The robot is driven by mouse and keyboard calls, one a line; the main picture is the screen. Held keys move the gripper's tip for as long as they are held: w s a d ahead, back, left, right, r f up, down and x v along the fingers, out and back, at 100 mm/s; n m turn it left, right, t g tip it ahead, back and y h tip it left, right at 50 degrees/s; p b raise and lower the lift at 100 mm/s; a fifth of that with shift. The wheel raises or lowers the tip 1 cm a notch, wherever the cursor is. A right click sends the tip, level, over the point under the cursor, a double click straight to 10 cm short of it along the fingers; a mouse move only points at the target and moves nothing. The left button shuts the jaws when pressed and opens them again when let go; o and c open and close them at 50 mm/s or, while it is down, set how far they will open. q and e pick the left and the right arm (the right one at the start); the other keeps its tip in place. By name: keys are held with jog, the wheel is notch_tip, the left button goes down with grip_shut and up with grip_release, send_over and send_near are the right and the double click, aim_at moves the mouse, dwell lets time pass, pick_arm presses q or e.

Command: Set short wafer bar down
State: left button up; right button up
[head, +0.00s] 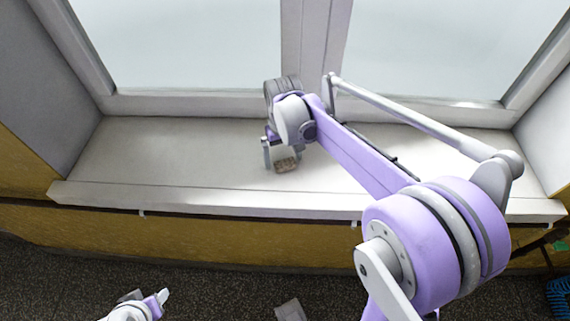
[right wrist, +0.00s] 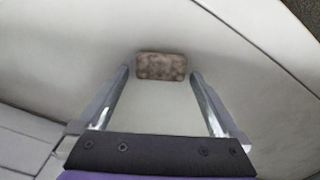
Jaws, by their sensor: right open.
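The short wafer bar (head: 287,165) is a small brown, mottled block on the white window sill, near its middle. It also shows in the right wrist view (right wrist: 162,66), flat on the pale surface. My right gripper (head: 281,154) is over the bar and open. In the right wrist view the two fingers of my right gripper (right wrist: 161,74) stand apart on either side of the bar's near end, with a gap at each side. My left gripper (head: 160,298) is low at the bottom left, away from the sill; its jaw opening is not clear.
The white sill (head: 150,165) is bare to the left of the bar. A window frame (head: 190,105) rises behind it. Below are a yellow wall (head: 230,237) and dark floor. A grey object (head: 290,311) shows at the bottom edge, and a blue coiled item (head: 559,298) at the far right.

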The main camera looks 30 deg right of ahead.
jog(key=c, duration=1)
jog(key=shift+r, duration=0.1)
